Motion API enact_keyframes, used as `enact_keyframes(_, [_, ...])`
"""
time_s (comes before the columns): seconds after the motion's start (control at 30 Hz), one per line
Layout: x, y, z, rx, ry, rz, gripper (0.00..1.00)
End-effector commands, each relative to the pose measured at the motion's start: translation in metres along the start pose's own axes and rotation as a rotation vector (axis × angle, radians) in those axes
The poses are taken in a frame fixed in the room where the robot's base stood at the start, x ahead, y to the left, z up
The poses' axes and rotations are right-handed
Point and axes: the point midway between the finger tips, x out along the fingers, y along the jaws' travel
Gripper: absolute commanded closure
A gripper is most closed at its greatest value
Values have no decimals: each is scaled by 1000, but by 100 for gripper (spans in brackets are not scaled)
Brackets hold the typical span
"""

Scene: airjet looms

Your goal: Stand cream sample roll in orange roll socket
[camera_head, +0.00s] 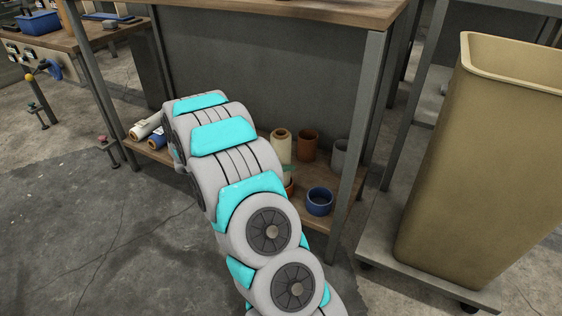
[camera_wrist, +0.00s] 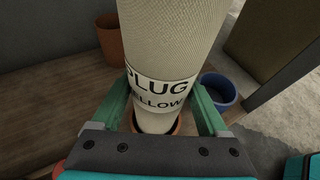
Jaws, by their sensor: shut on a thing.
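The cream sample roll (camera_wrist: 170,40) is upright, slightly tilted in the wrist view, with a "PLUG" label. It also shows beyond my arm in the head view (camera_head: 281,147). My gripper (camera_wrist: 160,108) is shut on it, one green finger on each side. The orange roll socket (camera_wrist: 177,128) shows as a rim around the roll's lower end. In the head view only a sliver of the orange socket (camera_head: 289,187) shows past my arm. The roll's bottom lies within the rim's outline; I cannot tell how deep it sits.
A brown-orange cup (camera_head: 308,144) and a grey cup (camera_head: 339,153) stand behind on the low shelf. A blue cup (camera_head: 319,202) stands right of the socket. White and blue rolls (camera_head: 146,127) lie at left. A table leg (camera_head: 357,120) and tan bin (camera_head: 480,160) are at right.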

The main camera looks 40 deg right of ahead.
Motion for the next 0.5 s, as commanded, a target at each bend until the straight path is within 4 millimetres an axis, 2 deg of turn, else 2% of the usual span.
enact_keyframes(0.5, [4, 0, -8, 0, -2, 0, 100])
